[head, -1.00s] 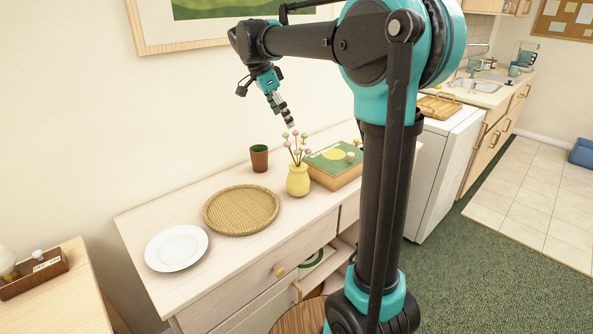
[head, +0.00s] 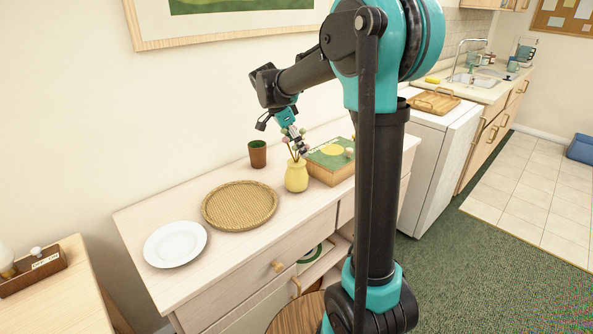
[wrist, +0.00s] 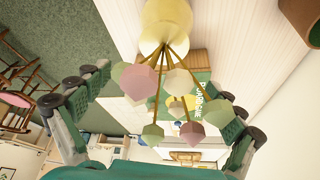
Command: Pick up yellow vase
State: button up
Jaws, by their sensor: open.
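The yellow vase (head: 297,177) stands upright on the pale wooden dresser (head: 232,258), with several pink, white and green flower buds on stems in it. My gripper (head: 303,147) is above the vase, angled down among the flower stems. In the wrist view the vase (wrist: 166,22) is at the top centre, and its buds (wrist: 180,82) hang between the spread fingers of my gripper (wrist: 158,108). The fingers are open on both sides and apart from the vase's body. The tips are partly hidden by flowers in the head view.
A green and brown box (head: 330,163) stands close right of the vase. A brown cup (head: 257,154) is behind left. A round woven tray (head: 240,206) and a white plate (head: 175,244) lie to the left. The wall is close behind.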

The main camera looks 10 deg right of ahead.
jog(key=shift+x, duration=1.8)
jog(key=shift+s, duration=0.1)
jog(key=c, duration=1.8)
